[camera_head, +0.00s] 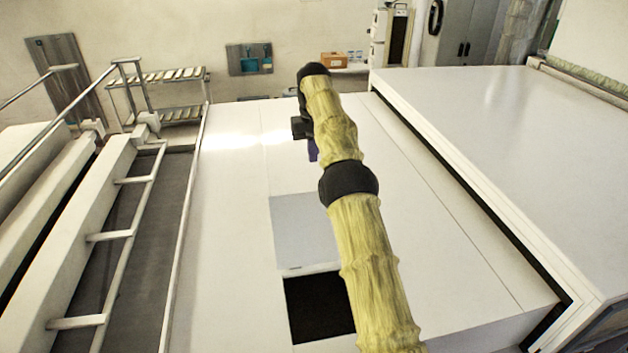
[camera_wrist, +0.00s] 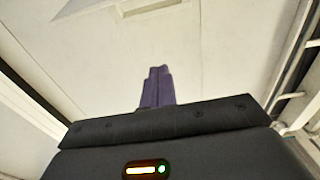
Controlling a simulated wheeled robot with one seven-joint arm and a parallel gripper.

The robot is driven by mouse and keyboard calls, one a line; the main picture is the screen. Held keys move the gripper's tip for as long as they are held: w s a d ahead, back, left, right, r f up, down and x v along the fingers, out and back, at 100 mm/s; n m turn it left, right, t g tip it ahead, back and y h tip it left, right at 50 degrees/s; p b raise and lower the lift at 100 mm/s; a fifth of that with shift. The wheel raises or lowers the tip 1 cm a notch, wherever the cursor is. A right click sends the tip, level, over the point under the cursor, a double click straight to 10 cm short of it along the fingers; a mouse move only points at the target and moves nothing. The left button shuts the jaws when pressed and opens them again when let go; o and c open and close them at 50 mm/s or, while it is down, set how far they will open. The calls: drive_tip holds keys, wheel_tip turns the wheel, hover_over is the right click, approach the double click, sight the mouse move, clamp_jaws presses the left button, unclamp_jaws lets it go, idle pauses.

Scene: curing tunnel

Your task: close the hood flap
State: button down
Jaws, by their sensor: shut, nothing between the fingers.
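The hood flap (camera_head: 303,232) looks like a grey-blue square panel on the white hood top (camera_head: 235,220). A dark square opening (camera_head: 315,308) shows directly in front of it, so the flap is open. I cannot tell whether the panel stands up or lies back. My arm covers the right side of both. My gripper (camera_head: 313,152) is beyond the flap, apart from it and partly hidden by my arm. In the wrist view its purple fingers (camera_wrist: 158,87) are shut with nothing between them, over plain white surface.
A larger white housing (camera_head: 500,120) rises on the right. A conveyor frame with rails (camera_head: 125,235) runs along the left. A rack (camera_head: 165,90), a cardboard box (camera_head: 333,60) and cabinets stand at the back. The hood top left of the flap is clear.

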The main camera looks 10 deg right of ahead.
wheel_tip(320, 180, down, 10)
drive_tip(key=b, duration=0.1)
drive_tip(key=s, duration=0.1)
drive_tip(key=s+r+p, duration=0.1)
drive_tip(key=s, duration=0.2)
drive_tip(key=shift+s+r, duration=0.1)
drive_tip(key=shift+r, duration=0.2)
idle(0.9)
drive_tip(key=shift+s+t+b, duration=0.15)
drive_tip(key=shift+t+b, duration=0.15)
drive_tip(key=shift+b, duration=0.35)
